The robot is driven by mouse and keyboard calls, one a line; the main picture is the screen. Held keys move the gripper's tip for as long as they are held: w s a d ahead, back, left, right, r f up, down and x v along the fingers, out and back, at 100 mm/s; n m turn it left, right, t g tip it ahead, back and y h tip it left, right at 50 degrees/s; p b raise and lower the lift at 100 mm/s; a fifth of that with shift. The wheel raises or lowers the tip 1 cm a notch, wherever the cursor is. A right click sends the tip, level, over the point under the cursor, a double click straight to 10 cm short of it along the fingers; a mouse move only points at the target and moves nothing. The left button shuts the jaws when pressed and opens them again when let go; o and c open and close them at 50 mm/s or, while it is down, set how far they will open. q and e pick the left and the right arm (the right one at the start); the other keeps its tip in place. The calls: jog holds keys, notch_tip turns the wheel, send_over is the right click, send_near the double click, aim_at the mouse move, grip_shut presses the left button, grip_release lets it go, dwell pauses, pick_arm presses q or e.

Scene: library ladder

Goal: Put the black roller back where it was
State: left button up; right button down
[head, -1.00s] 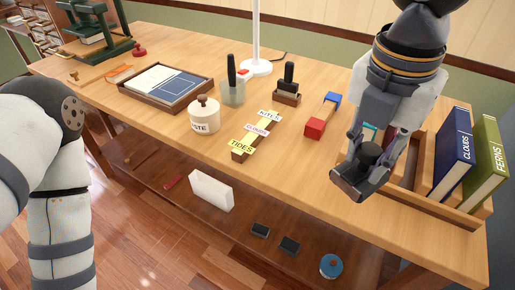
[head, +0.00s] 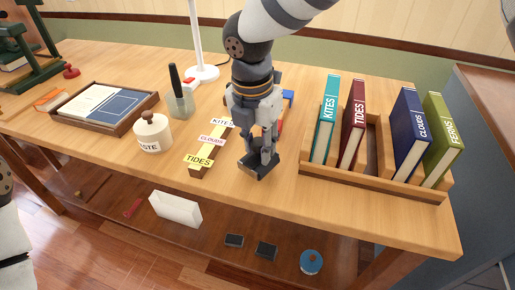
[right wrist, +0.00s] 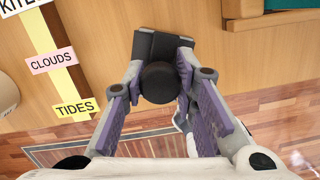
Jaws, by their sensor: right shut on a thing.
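My right gripper (head: 264,155) is shut on a black thing, which I take to be the black roller (head: 260,169). It is held near the table's front edge, between the label strip and the book rack. In the right wrist view, the gripper (right wrist: 160,78) has its fingers on either side of the roller (right wrist: 163,85). A round black end faces the camera, with a dark block beyond. I cannot tell whether it touches the table. My left gripper is out of view.
The wooden table (head: 335,203) holds a label strip (head: 196,171), a paste jar (head: 152,134) and a book tray (head: 80,107) to the left. A rack (head: 380,186) with several upright books stands at right. My arm partly hides a red-and-blue thing (head: 288,96).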

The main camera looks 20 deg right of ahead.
aim_at(254, 147)
jog(key=shift+f, duration=0.75)
jog(key=shift+f, duration=0.2)
jog(key=c, duration=1.3)
grip_release()
jog(key=r, duration=0.8)
jog(key=s+a+r, duration=0.1)
jog(key=r, duration=0.3)
jog(key=shift+r+p, duration=0.15)
jog(key=shift+p, duration=0.2)
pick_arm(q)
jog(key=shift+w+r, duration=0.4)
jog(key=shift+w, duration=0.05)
